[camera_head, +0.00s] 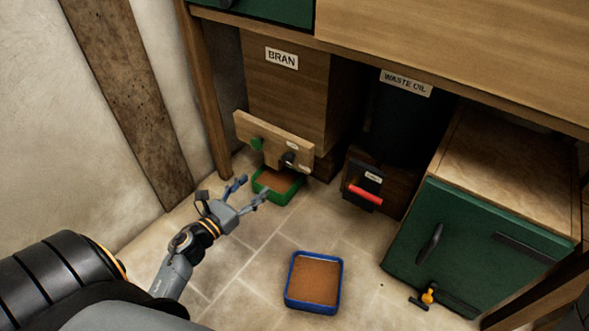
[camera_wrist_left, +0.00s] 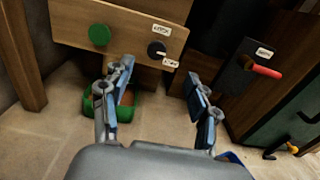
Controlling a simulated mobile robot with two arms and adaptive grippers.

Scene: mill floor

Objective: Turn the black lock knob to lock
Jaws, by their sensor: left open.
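The black lock knob (camera_head: 288,158) is on the right part of a wooden panel (camera_head: 240,125) on the bran bin. It also shows in the left wrist view (camera_wrist_left: 156,49), with a pale pointer mark and small labels above and below it. A green knob (camera_head: 257,144) is on the left of the same panel. My left gripper (camera_head: 250,189) is open and empty, in front of and below the panel, apart from the black knob. In the left wrist view its two fingers (camera_wrist_left: 158,82) are spread, with the black knob beyond the gap. My right gripper is not in view.
A green tray (camera_head: 285,199) with brown contents sits under the panel. A blue tray (camera_head: 288,297) lies on the open floor. The waste oil unit has a red handle (camera_head: 365,194). A green cabinet (camera_head: 470,247) stands right; a wooden post (camera_head: 207,100) stands left.

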